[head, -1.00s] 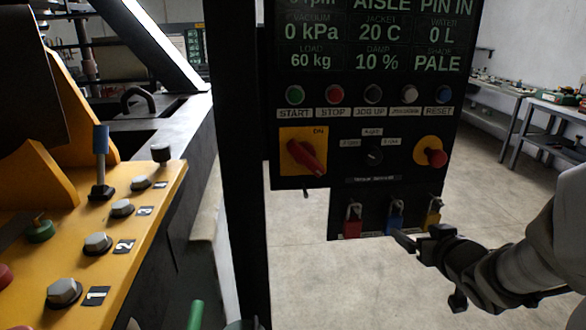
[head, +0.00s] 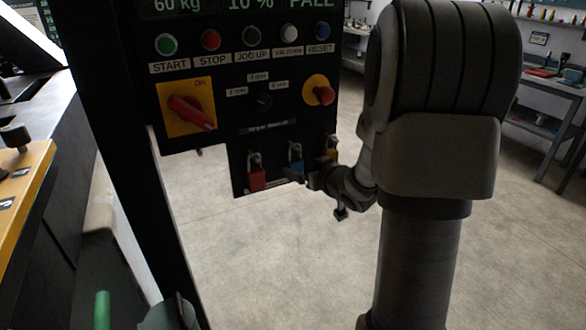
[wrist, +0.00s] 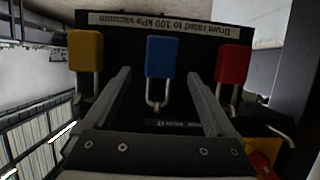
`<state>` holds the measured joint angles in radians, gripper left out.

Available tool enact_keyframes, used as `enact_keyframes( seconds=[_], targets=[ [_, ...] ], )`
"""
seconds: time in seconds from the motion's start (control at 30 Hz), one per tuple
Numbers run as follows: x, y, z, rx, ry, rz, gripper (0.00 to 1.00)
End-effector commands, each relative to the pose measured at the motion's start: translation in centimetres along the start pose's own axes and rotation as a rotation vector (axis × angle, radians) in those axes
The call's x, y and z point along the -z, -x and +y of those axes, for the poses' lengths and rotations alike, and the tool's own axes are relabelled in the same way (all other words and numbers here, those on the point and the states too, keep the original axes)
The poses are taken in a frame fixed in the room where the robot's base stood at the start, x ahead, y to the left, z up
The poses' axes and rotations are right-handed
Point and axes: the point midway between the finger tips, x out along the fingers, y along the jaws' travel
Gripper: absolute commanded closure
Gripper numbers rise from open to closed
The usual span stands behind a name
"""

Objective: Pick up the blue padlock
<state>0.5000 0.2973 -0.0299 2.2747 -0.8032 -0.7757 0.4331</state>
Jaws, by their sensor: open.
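The blue padlock (head: 296,163) hangs by its shackle from the small black plate under the control panel, between a red padlock and a yellow one. My gripper (head: 293,175) is at this plate in the head view, right by the blue padlock and partly hiding it. In the wrist view the scene is upside down. There the blue padlock (wrist: 162,56) shows whole, its body above its shackle. My two open fingers (wrist: 160,82) point toward it, one on each side, with gaps to it. Nothing is held.
The red padlock (wrist: 233,62) and yellow padlock (wrist: 86,50) hang close on either side, just outside my fingers. The control panel (head: 240,130) with a red switch (head: 192,112) is above. Bare floor (head: 270,260) lies below. A workbench (head: 545,90) stands back right.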

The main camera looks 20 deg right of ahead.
Motion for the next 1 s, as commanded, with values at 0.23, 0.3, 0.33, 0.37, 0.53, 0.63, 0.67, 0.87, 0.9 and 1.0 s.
enact_keyframes(
  seconds=[0.23,0.3,0.33,0.37,0.53,0.63,0.67,0.87,0.9,1.0],
  targets=[
    [-0.1,-2.4,-0.1,0.002,0.000,0.000,0.10],
    [0.0,-3.5,-0.1,0.003,0.000,0.000,0.10],
    [-0.1,-3.9,-0.1,0.003,0.000,-0.001,0.10],
    [0.0,-4.3,-0.1,0.002,0.000,-0.001,0.10],
    [0.1,-5.5,-0.1,0.001,0.000,0.001,0.10],
    [0.1,-5.5,-0.1,0.000,0.000,0.001,0.10],
    [0.1,-5.5,-0.1,0.000,0.000,0.001,0.10],
    [0.1,-5.5,-0.1,0.000,0.000,0.001,0.30],
    [0.1,-5.5,-0.1,0.000,0.000,0.001,0.37],
    [0.1,-5.5,-0.1,0.000,0.000,0.001,0.55]
  ],
)
